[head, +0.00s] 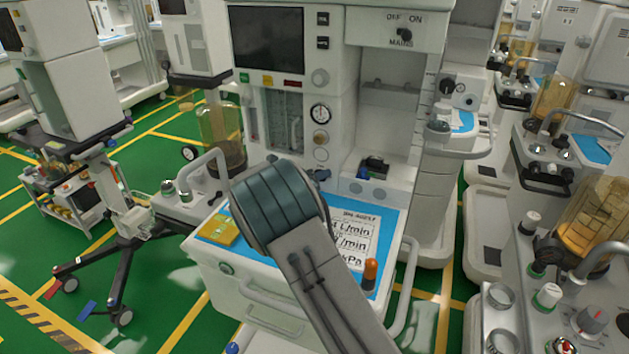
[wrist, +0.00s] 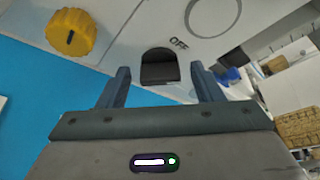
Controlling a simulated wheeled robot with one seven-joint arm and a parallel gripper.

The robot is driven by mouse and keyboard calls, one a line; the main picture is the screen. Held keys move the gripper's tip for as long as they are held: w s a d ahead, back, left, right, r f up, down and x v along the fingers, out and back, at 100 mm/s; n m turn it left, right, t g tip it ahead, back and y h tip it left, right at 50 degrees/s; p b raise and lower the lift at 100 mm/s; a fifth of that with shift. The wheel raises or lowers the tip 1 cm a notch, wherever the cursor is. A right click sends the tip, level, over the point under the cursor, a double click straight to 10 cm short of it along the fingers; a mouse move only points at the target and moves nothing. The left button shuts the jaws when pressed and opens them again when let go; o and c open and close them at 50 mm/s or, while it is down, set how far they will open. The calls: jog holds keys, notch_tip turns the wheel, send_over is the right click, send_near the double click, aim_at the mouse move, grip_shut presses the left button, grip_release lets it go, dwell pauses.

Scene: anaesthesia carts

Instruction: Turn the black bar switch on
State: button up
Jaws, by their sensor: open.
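In the wrist view, a short black switch part (wrist: 160,68) with a rounded end sits on a light grey panel beside the printed word OFF. My gripper (wrist: 162,84) is open, and the black part shows in the gap between its two fingers. I cannot tell how near the fingertips are to it, and nothing is held. In the head view, a black bar switch (head: 404,36) sits on the machine's upper panel, with OFF and ON above it and MAINS below. I cannot tell whether both views show the same switch. My arm hides the gripper in the head view.
A yellow knob (wrist: 72,33) is left of the black part in the wrist view, with a blue mat (wrist: 30,95) below. In the head view, an orange knob (head: 370,272) stands near the front of the worktop. Other carts stand at both sides.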

jog(key=c, duration=1)
jog(key=m+y+b, duration=0.2)
jog(key=m+b, duration=0.1)
jog(key=b, duration=0.1)
jog(key=shift+d+f+b, duration=0.1)
jog(key=shift+f+b, duration=0.1)
jog(key=shift+b, duration=0.1)
jog(key=m+y+b, duration=0.1)
jog(key=m+b, duration=0.1)
jog(key=b, duration=0.3)
jog(key=shift+s+t+y, duration=0.1)
jog(key=shift+t+y, duration=0.3)
jog(key=shift+d+r+m+y+b, duration=0.15)
jog(key=shift+m+y+b, duration=0.15)
jog(key=shift+m+b, duration=0.25)
jog(key=shift+r, duration=0.1)
jog(key=o, duration=1)
